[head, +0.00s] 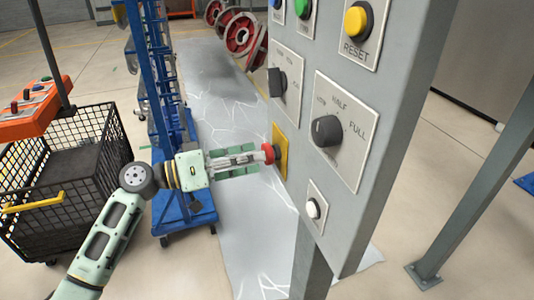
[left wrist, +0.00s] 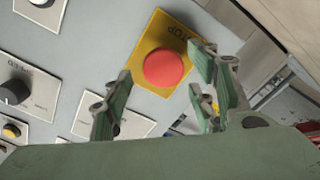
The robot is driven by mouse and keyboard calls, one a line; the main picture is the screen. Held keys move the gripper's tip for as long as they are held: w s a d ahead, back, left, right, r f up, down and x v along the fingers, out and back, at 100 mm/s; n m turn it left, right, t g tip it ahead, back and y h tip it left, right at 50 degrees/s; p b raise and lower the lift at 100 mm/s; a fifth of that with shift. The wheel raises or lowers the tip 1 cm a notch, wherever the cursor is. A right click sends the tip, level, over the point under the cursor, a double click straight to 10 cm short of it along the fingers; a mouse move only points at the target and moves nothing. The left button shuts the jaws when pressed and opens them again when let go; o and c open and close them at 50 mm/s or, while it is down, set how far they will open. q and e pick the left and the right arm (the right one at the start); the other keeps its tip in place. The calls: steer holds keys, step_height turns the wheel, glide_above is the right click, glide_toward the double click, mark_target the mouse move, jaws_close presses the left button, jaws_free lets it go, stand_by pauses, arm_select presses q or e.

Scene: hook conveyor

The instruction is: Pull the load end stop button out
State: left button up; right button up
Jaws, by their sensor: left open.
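The red mushroom stop button (head: 270,152) sits on a yellow plate (head: 280,150) on the grey control panel (head: 399,130). In the left wrist view the red button (left wrist: 167,69) is seen face on, with "STOP" lettering on its plate. My left gripper (head: 259,155) is in front of the button in the head view, close to its face. In the left wrist view its fingers (left wrist: 160,72) are open, with the button showing between their tips. I cannot tell whether a fingertip touches the button. My right gripper is not in view.
A black selector knob (head: 326,131) and a white button (head: 313,208) are near the stop button. A yellow reset button (head: 357,20) is higher up. A blue rack (head: 187,218) stands behind my left arm, with a black mesh cart (head: 104,160) at left.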

mark_target(267, 155)
arm_select(q)
steer(key=x, duration=0.4)
steer(key=shift+r+p, duration=0.1)
steer(key=shift+p, duration=0.3)
steer(key=shift+w+d, duration=0.1)
steer(key=shift+d, duration=0.1)
steer(key=shift+c, duration=0.5)
jaws_close()
